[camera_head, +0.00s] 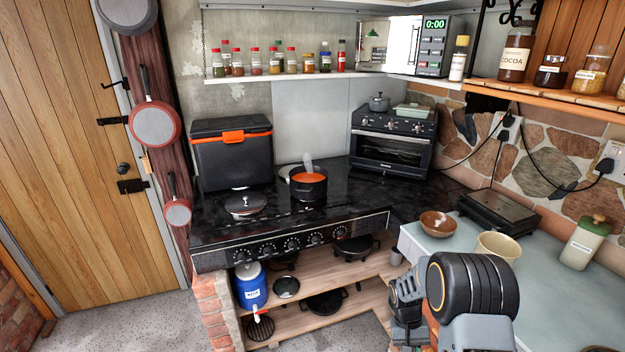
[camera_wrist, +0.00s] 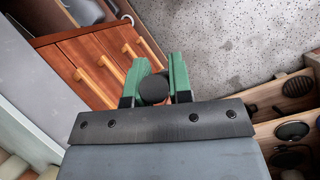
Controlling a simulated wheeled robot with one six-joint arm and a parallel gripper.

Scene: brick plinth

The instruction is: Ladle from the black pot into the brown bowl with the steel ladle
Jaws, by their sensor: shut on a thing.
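The black pot (camera_head: 310,193) stands on the black stove top, open, with orange-red soup inside and a pale wisp above it. The brown bowl (camera_head: 437,231) sits on the pale counter to the right, with a pale wisp over it; its contents are unclear. In the wrist view my gripper (camera_wrist: 159,76) has green fingers shut on a dark round end (camera_wrist: 153,90), which looks like the handle end of the steel ladle. The rest of the ladle is hidden. In the head view my arm is at the counter's front edge, right of the stove; the fingers do not show clearly.
A pot lid (camera_head: 246,206) lies on the stove top (camera_head: 345,212) left of the pot. A cream bowl (camera_head: 497,246) stands right of the brown bowl, near my arm. A dark closed appliance (camera_head: 500,212) is behind them. A toaster oven (camera_head: 391,142) stands behind the pot.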

